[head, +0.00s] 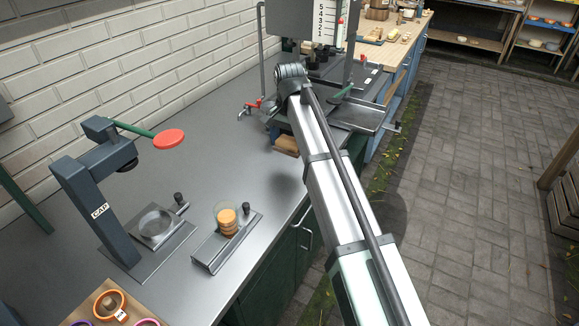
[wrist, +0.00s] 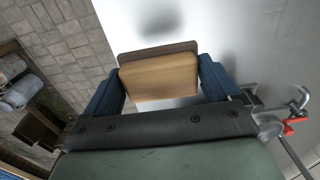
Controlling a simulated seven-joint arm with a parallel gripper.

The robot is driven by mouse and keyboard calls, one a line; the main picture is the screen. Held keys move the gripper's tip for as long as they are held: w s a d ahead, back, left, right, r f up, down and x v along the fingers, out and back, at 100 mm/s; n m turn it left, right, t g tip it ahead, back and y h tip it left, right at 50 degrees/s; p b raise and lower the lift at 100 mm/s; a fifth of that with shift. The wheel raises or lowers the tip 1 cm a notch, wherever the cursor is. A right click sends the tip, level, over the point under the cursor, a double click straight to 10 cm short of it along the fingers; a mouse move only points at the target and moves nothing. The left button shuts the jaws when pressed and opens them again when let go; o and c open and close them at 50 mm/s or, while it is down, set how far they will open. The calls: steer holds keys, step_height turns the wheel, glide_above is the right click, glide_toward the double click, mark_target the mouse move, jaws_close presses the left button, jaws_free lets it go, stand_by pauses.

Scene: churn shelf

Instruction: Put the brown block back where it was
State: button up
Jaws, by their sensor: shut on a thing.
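The brown block (wrist: 158,80) shows in the wrist view between the two blue fingers of my gripper (wrist: 162,72). Its near face is light wood and its far edge is darker brown. My gripper is shut on it, with a finger against each side. In the head view, the block (head: 287,146) is partly hidden by my arm, and one blue finger shows at its left. The block appears raised above the grey metal bench (head: 245,165), with a soft shadow on the bench nearer the camera.
A weighing stand with a numbered scale (head: 327,20) and metal tray stands behind my gripper. A capping press (head: 95,195) is at the left. A glass with orange discs (head: 228,219) stands on a metal plate at front. The bench between is clear.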

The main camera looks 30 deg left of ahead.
mark_target(289, 140)
steer(key=shift+f, duration=4.2)
steer(key=shift+f, duration=0.15)
steer(key=o, duration=0.7)
steer(key=shift+o, duration=0.2)
step_height(289, 140, up, 12)
steer(key=shift+r, duration=0.15)
